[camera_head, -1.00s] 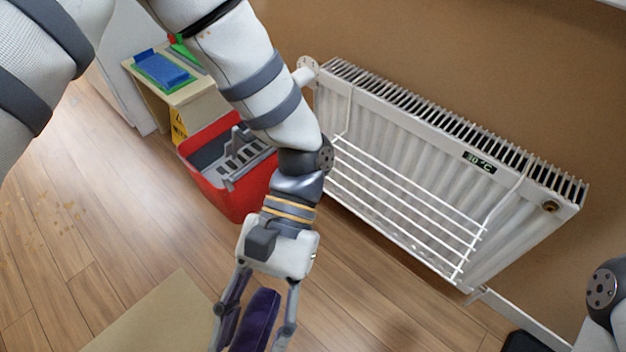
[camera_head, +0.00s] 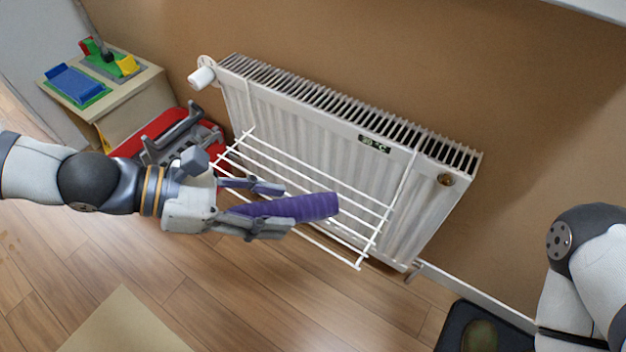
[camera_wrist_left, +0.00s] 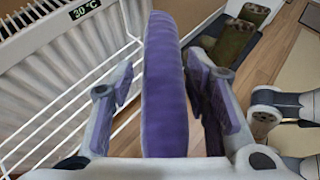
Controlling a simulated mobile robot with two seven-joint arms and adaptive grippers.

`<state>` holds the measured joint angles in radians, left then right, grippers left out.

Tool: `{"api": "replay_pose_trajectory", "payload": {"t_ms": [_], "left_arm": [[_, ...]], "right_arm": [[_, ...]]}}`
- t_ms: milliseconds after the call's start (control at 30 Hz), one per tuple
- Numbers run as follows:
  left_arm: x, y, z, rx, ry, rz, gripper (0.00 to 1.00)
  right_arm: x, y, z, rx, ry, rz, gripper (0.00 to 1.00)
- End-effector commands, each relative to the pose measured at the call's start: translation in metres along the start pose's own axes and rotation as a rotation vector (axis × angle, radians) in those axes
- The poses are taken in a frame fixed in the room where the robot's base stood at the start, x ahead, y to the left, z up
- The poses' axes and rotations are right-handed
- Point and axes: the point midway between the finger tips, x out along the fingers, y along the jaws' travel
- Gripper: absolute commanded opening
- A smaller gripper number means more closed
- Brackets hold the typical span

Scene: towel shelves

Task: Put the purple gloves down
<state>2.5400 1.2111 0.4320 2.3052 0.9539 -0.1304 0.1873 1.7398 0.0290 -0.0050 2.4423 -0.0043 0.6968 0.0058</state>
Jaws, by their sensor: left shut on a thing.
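The purple gloves (camera_head: 301,208) are a long purple bundle held by my left gripper (camera_head: 268,207), which is shut on them. The bundle sticks out past the fingertips to the right. In the head view it overlaps the white wire rack (camera_head: 378,240) on the radiator's front; I cannot tell if it touches. In the left wrist view the gloves (camera_wrist_left: 164,85) stand up between the two fingers, with the rack (camera_wrist_left: 62,115) to the left. My right gripper is not in view; only part of my right arm shows at the right edge.
The white radiator (camera_head: 400,190) is on the brown wall, with a display (camera_head: 374,143). A black tray (camera_head: 455,315) holding boots (camera_head: 480,337) is lower right.

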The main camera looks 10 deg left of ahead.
Motion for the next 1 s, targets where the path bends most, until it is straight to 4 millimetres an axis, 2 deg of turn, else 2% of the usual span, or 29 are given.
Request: {"api": "replay_pose_trajectory", "payload": {"t_ms": [200,300,367,633,800,1000], "left_arm": [[0.008,0.0,-0.002,-0.016,-0.003,0.002,0.13],[0.01,0.006,-0.002,-0.019,0.002,0.007,0.13],[0.012,0.017,-0.005,-0.016,0.006,0.009,0.13],[0.034,0.093,-0.033,-0.015,0.005,0.007,0.13],[0.054,0.122,-0.065,-0.021,0.001,0.005,0.13],[0.062,0.138,-0.077,-0.02,-0.002,0.007,0.13]], "right_arm": [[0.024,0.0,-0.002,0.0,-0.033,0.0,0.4],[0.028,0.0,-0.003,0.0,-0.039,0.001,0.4],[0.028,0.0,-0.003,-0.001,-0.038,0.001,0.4],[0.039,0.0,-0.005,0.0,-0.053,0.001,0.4],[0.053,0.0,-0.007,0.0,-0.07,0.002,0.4],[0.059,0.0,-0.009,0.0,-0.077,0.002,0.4]]}}
